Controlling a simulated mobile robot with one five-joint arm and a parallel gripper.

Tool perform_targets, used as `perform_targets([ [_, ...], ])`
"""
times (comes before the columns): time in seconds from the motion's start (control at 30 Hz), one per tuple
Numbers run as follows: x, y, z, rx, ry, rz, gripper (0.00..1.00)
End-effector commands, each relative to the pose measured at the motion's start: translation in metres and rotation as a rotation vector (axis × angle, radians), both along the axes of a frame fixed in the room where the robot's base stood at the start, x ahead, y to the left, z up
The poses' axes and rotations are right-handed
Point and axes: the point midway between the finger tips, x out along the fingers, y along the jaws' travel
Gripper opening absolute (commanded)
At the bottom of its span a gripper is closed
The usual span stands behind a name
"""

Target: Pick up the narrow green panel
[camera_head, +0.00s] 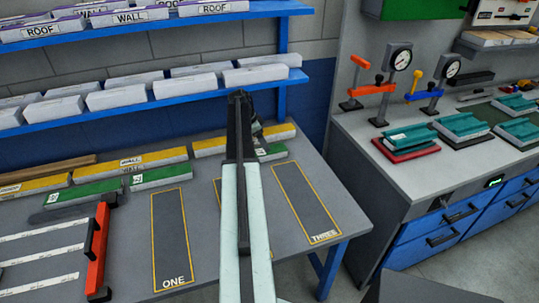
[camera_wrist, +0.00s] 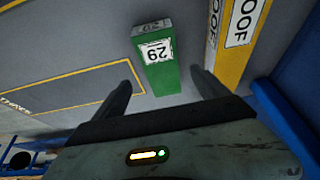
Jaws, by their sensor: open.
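A narrow green panel (camera_wrist: 157,60) with a white label reading 29 lies on the grey table in the wrist view. In the head view its part beside my arm (camera_head: 273,152) shows, and the rest is hidden. My gripper (camera_wrist: 162,82) is open and empty, with one dark finger on each side of the panel's near end in the picture. I cannot tell how far above the panel the fingers are. Two other green panels lie further left in the head view, one at the far left (camera_head: 84,193) and one nearer the middle (camera_head: 158,177).
Yellow panels lie behind the green ones, one marked ROOF (camera_wrist: 232,45) close to my right finger. Outlined zones ONE (camera_head: 172,235) and THREE (camera_head: 306,200) are bare. A blue shelf (camera_head: 190,100) with white panels hangs above.

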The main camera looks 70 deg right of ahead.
Motion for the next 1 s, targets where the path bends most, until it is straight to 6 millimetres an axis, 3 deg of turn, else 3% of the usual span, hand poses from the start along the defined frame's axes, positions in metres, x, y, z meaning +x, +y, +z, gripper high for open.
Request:
perform_targets([
  [0.13,-0.013,-0.008,-0.023,0.000,0.000,-0.009,0.85],
  [0.37,-0.021,-0.014,-0.030,0.001,0.000,-0.014,0.85],
  [0.6,-0.032,-0.027,-0.068,0.000,-0.001,-0.016,0.85],
  [0.87,-0.035,-0.029,-0.068,0.001,-0.001,-0.015,0.85],
  [1.0,-0.035,-0.029,-0.068,0.001,0.000,-0.016,0.51],
])
